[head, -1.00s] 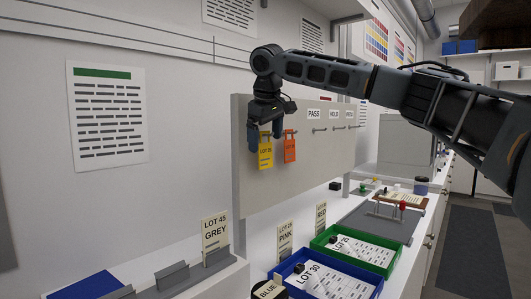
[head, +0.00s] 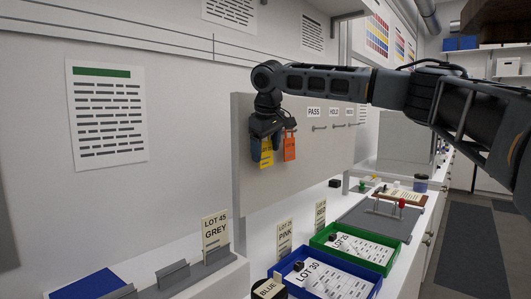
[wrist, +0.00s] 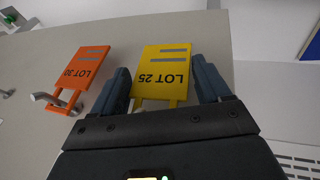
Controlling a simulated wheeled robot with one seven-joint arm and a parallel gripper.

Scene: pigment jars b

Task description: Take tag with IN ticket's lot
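A yellow tag (head: 267,155) reading LOT 25 hangs on the grey peg panel. It shows upside down in the wrist view (wrist: 164,72). An orange tag (head: 289,146) reading LOT 30 hangs to its right and also shows in the wrist view (wrist: 82,76). My gripper (head: 268,140) is at the yellow tag. Its two fingers stand apart, one on each side of the tag, close to its edges; I cannot tell whether they touch it. The fingers partly hide the yellow tag in the head view. No ticket marked IN can be made out.
The grey panel (head: 245,185) has further hooks labelled PASS, HOLD and a third label. Below stand a blue tray (head: 300,292) with a LOT 30 sheet and a green tray (head: 372,262) with a sheet that seems to read LOT 25. Upright cards include LOT 45 GREY (head: 214,230).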

